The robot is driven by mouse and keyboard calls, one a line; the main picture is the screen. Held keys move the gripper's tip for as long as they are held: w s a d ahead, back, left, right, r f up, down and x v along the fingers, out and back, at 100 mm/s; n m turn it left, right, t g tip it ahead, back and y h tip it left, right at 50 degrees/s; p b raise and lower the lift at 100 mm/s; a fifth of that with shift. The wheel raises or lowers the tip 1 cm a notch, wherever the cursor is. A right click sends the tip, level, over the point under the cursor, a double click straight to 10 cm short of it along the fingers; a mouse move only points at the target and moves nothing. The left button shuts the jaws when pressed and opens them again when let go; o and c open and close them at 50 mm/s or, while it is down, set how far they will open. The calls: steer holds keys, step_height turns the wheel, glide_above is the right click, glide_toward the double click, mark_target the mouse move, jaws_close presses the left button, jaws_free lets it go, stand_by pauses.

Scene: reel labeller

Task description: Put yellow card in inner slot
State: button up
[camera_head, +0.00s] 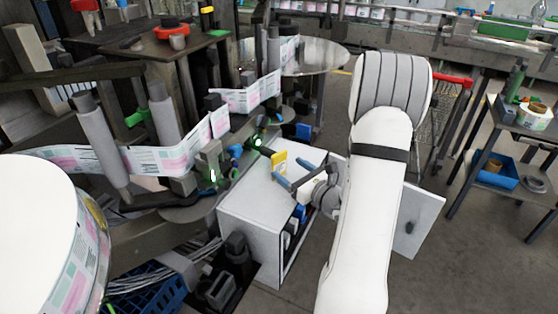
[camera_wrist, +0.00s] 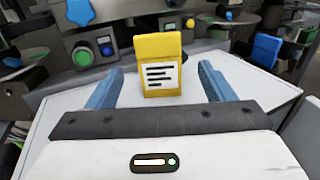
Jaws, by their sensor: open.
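The yellow card (camera_head: 278,162) stands upright at the top of the white cabinet in the head view. In the wrist view the yellow card (camera_wrist: 172,48) shows a white label with black lines. My gripper (camera_head: 288,170) is open, with its blue fingers apart. In the wrist view my gripper (camera_wrist: 160,70) has one finger on each side of the card, with a gap on both sides. I cannot tell how far the card lies beyond the fingertips. I cannot make out the inner slot in either view.
The white cabinet (camera_head: 250,210) has its side door (camera_head: 424,222) open at right. The labeller with its web of labels (camera_head: 160,160) stands close at left. A green button (camera_wrist: 83,57) and a blue knob (camera_wrist: 80,12) are behind the card.

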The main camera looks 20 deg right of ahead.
mark_target(281, 161)
steer(key=x, duration=0.2)
steer(key=p+x, duration=0.1)
steer(key=x, duration=0.1)
steer(key=p+x, duration=0.1)
steer(key=x, duration=0.1)
steer(key=shift+w+a+r, duration=0.15)
steer(key=shift+w+r, duration=0.05)
steer(key=shift+r, duration=0.15)
steer(key=shift+w+f, duration=0.1)
steer(key=shift+w, duration=0.2)
steer(key=c, duration=1.1)
step_height(281, 161, up, 10)
steer(key=shift+r+b, duration=0.1)
steer(key=shift+b, duration=0.2)
